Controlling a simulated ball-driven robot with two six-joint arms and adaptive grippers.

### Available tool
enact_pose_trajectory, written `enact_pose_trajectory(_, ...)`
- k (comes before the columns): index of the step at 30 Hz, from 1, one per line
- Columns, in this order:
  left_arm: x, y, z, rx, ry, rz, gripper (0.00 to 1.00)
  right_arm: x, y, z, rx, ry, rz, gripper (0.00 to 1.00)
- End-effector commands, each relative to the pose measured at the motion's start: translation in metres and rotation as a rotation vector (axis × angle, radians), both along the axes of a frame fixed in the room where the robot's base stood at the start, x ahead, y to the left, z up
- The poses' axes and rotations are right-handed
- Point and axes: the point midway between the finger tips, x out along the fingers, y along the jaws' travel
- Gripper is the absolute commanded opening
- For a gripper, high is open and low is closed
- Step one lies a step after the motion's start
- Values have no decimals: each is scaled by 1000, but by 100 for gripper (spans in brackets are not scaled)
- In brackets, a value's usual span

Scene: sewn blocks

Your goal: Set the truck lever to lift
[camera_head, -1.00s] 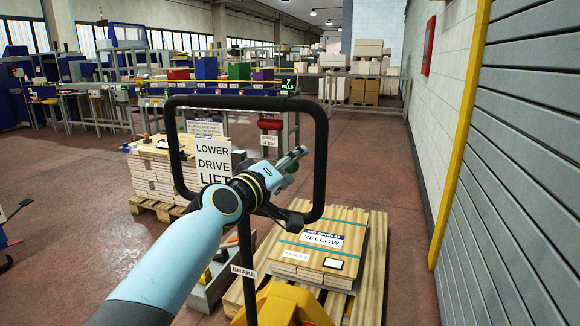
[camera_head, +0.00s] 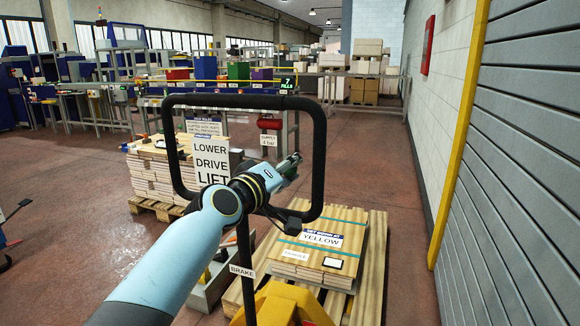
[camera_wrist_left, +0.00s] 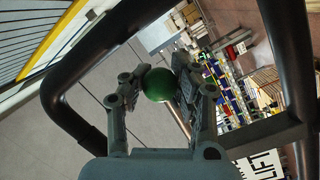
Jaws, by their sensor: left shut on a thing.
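The truck's black handle loop (camera_head: 320,150) stands upright in front of me, above the yellow truck body (camera_head: 285,303). A white sign (camera_head: 211,158) at the loop's left reads LOWER, DRIVE, LIFT from top to bottom. My left gripper (camera_head: 290,166) is inside the loop, right of the sign. In the left wrist view the green ball knob (camera_wrist_left: 158,84) sits between the fingers of the left gripper (camera_wrist_left: 160,86), which is shut on it. The lever's rod is mostly hidden behind my gripper, so its setting is not clear. My right gripper is out of view.
A pallet load with a YELLOW label (camera_head: 322,238) lies beyond the truck. A stacked pallet (camera_head: 155,180) stands behind the loop at left. A BRAKE label (camera_head: 242,271) is low on the handle column. A grey shutter (camera_head: 530,170) lines the right; the floor before it is clear.

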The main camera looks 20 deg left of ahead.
Motion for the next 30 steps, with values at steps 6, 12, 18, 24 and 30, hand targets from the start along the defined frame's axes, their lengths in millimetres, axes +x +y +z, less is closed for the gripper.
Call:
enact_pose_trajectory(6,2,9,-26,288,-27,6,0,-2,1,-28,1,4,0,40)
enact_pose_trajectory(12,2,11,-28,357,-28,5,0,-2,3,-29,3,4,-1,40)
enact_pose_trajectory(18,1,11,-28,356,-26,5,29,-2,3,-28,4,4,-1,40)
enact_pose_trajectory(24,1,10,-30,350,-22,3,55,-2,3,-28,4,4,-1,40)
enact_pose_trajectory(30,1,10,-31,347,-20,2,60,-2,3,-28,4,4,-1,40)
